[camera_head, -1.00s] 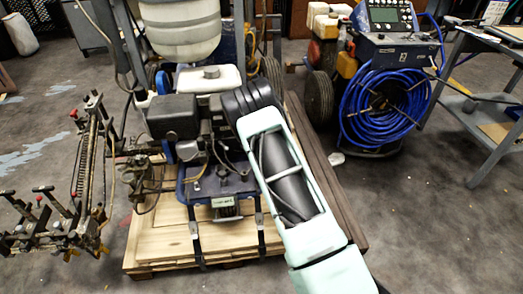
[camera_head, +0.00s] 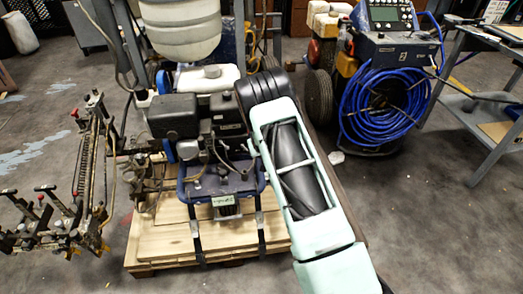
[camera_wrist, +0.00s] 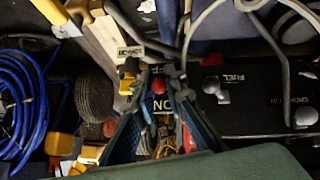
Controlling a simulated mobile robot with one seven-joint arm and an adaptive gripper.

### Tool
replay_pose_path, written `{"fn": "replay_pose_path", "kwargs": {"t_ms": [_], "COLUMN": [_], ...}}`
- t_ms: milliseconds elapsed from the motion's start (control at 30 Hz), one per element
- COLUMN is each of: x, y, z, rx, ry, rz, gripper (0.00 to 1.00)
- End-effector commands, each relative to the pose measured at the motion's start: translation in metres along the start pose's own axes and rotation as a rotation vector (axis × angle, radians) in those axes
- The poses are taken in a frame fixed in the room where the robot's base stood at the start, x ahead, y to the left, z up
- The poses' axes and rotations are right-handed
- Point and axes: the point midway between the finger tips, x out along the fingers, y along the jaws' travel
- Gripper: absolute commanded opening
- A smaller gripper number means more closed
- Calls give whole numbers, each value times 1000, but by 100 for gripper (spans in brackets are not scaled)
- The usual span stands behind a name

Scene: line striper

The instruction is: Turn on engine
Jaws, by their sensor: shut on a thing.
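The line striper's engine (camera_head: 205,120), with a black box and a white tank, sits on a blue frame in the head view. In the wrist view, its dark panel (camera_wrist: 250,118) carries the labels "ON", "FUEL" and "CHOKE ON". A red knob (camera_wrist: 158,85) shows just above the "ON" label, between the tips of my gripper (camera_wrist: 155,76). My gripper's dark fingers are shut on the red knob. A grey fuel lever (camera_wrist: 216,91) and a grey choke lever (camera_wrist: 305,115) are to the right. In the head view my gripper is hidden behind my arm.
The striper stands on a wooden pallet (camera_head: 165,245). A blue hose coil (camera_head: 385,105) hangs on a machine at the right, beside a metal table (camera_head: 500,140). A spray-arm assembly (camera_head: 75,190) stands at left. Open floor lies in front.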

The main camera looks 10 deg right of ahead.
Motion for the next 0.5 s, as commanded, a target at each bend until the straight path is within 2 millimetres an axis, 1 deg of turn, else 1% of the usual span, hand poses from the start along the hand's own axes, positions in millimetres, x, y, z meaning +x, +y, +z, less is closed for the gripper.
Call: {"fn": "replay_pose_path", "kwargs": {"t_ms": [33,67,367,500], "x": [0,0,-1,-10], "y": [0,0,0,0], "z": [2,2,0,-1], "rx": [0,0,0,0], "ry": [-4,-4,-1,1], "rz": [1,1,1,0], "gripper": [13,17,17,17]}}
